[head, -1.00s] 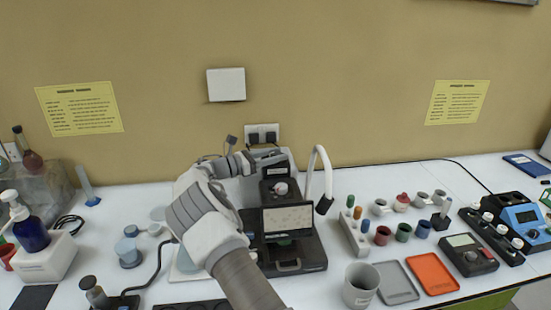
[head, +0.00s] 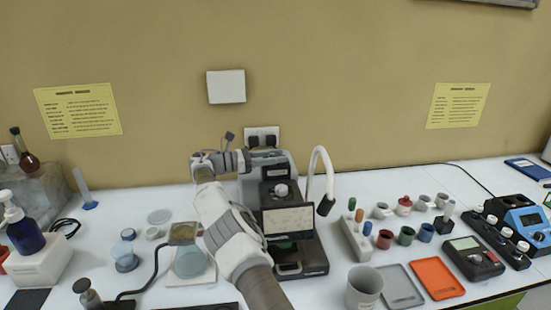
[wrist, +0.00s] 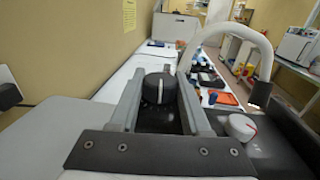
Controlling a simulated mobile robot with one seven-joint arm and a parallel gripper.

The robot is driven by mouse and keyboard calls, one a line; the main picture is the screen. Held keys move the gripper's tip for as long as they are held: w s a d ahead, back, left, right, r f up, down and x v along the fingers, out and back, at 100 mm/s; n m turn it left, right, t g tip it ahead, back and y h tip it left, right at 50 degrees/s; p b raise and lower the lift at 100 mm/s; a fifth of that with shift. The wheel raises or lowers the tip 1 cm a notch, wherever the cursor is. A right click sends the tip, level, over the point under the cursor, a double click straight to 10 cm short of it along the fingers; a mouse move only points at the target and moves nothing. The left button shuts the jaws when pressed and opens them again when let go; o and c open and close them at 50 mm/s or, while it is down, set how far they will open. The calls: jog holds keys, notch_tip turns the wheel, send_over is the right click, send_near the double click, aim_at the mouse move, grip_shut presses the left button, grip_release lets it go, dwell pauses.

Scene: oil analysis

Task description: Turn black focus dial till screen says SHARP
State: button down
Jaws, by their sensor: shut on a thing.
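The black focus dial (wrist: 159,88), with a white line on its top face, sits between the two fingers of my gripper (wrist: 160,79) in the wrist view. The fingers are closed on its sides. In the head view my gripper (head: 254,160) reaches from the left to the back of the instrument (head: 312,258), and the dial cannot be made out there. The instrument's screen (head: 288,220) faces the front with a pale picture on it. Any words on it are too small to read.
A light grey knob with a red mark (wrist: 240,126) stands right of my gripper. A white curved lamp neck (head: 328,166) rises beside the instrument. A grey cup (head: 363,287), an orange tray (head: 437,278) and several small pots stand to the right.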

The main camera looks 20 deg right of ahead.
aim_at(276, 154)
jog(key=shift+w+r, duration=0.1)
jog(key=shift+r, duration=0.15)
jog(key=c, duration=0.7)
grip_release()
jog(key=o, duration=0.3)
jog(key=shift+f, duration=0.2)
jog(key=shift+o, duration=0.2)
notch_tip(276, 154, up, 4)
jog(key=shift+r+b, duration=0.1)
jog(key=shift+b, duration=0.2)
jog(key=s+b, duration=0.1)
jog(key=d+r+b, duration=0.1)
jog(key=b, duration=0.1)
jog(key=shift+s+d, duration=0.3)
jog(key=shift+s, duration=0.1)
jog(key=s+d+r+b, duration=0.1)
jog(key=s+d+r, duration=0.4)
jog(key=s+d, duration=0.1)
jog(key=shift+d+r, duration=0.4)
jog(key=shift+d, duration=0.05)
jog(key=shift+s, duration=0.1)
